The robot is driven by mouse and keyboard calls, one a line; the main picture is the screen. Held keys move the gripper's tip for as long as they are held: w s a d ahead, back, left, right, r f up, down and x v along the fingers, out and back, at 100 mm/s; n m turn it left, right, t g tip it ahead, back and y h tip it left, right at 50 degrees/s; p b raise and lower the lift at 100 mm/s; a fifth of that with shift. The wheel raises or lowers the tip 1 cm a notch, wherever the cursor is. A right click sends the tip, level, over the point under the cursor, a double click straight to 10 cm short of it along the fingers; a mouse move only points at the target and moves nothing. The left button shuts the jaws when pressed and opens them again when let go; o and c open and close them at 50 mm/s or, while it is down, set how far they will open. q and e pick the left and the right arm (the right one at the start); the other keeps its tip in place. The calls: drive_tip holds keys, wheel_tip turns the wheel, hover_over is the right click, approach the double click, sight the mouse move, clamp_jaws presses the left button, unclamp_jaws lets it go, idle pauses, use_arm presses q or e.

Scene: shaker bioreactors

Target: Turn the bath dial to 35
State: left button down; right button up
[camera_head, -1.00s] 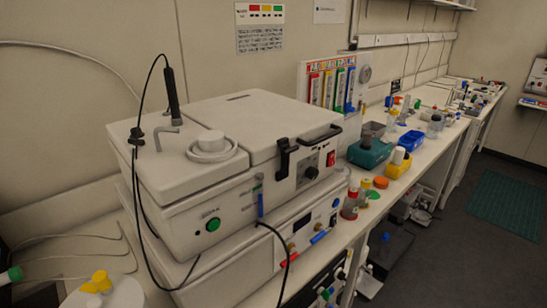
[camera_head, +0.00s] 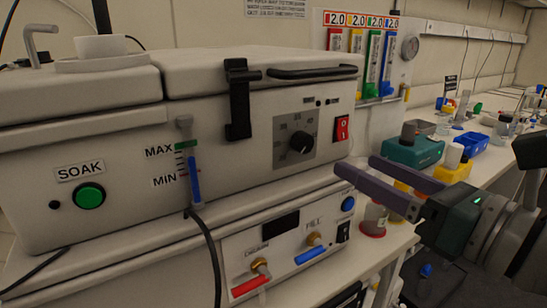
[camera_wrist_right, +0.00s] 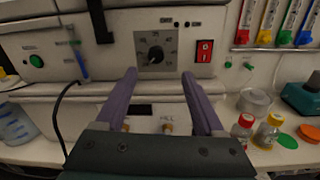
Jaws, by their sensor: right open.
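The bath dial (camera_head: 302,142) is a black knob on a grey scale plate on the front of the white bath (camera_head: 100,130). It also shows in the right wrist view (camera_wrist_right: 156,55), above and beyond my fingertips; its exact setting is too small to read. My right gripper (camera_head: 362,172) is open and empty, its two purple fingers pointing toward the bath's front. In the head view it is to the right of the dial and lower, apart from it. In the right wrist view the fingers (camera_wrist_right: 160,80) stand either side below the dial. My left gripper is not in view.
A red switch (camera_head: 341,128) sits right of the dial, and a black latch (camera_head: 238,100) left of it. A lower unit with a red lever (camera_head: 249,286) and a blue lever (camera_head: 310,255) is beneath. A black cable (camera_head: 213,250) hangs in front. Bottles (camera_wrist_right: 267,132) stand at right.

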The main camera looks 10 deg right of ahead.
sight(307, 143)
drive_tip(key=x, duration=0.6)
drive_tip(key=p+x, duration=0.1)
drive_tip(key=x, duration=0.3)
drive_tip(key=shift+s+a, duration=0.2)
drive_tip(key=shift+a, duration=0.05)
drive_tip(key=shift+c, duration=0.4)
clamp_jaws()
